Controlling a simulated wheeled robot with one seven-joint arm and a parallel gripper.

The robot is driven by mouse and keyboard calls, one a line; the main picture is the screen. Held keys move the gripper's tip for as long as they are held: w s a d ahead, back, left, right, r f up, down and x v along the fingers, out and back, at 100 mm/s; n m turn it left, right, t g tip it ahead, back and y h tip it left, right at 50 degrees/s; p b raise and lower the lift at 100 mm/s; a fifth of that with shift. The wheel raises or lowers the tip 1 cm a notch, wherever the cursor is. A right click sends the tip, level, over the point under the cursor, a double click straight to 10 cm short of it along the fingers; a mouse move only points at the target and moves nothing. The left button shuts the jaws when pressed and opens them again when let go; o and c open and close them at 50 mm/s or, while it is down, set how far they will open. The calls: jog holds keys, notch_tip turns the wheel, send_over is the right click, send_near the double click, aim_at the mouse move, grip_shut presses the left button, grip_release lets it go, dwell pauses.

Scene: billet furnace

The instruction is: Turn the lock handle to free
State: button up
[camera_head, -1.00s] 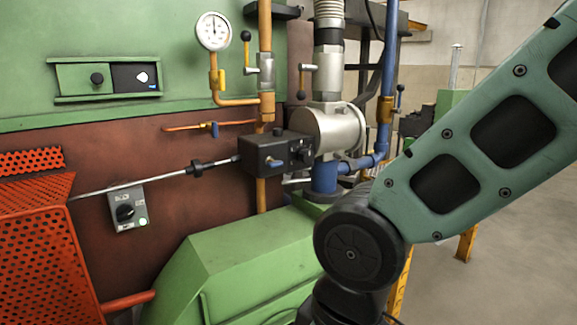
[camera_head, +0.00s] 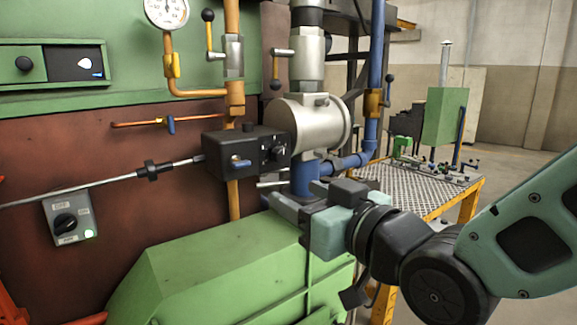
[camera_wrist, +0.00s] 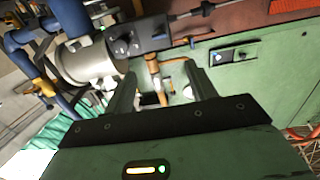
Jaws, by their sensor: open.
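A black box (camera_head: 246,151) on the rod line carries a short blue handle (camera_head: 240,163) on its front and a dark knob at its right. A grey switch plate (camera_head: 70,218) at lower left carries a black rotary knob (camera_head: 65,223) and a lit green lamp. I cannot read which of these is labelled as the lock. My gripper (camera_head: 292,198) is open and empty, right of and below the black box, apart from it. In the wrist view, the two fingers of my gripper (camera_wrist: 162,76) are spread, with the black box (camera_wrist: 138,38) beyond them.
A silver valve body (camera_head: 310,122) and blue pipe (camera_head: 375,100) stand right of the box. A green sloped housing (camera_head: 220,265) lies below my gripper. A long rod (camera_head: 95,187) runs left from the box. A checkered-top table (camera_head: 425,190) stands at right.

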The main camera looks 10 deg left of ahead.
aim_at(243, 163)
jog(key=p+x, duration=0.2)
jog(key=x, duration=0.3)
jog(key=p+x, duration=0.2)
jog(key=x, duration=0.4)
jog(key=p+x, duration=0.2)
jog(key=x, duration=0.4)
jog(key=shift+w+a+r+p, duration=0.2)
jog(key=shift+r+p, duration=0.1)
jog(key=shift+p, duration=0.1)
jog(key=c, duration=1)
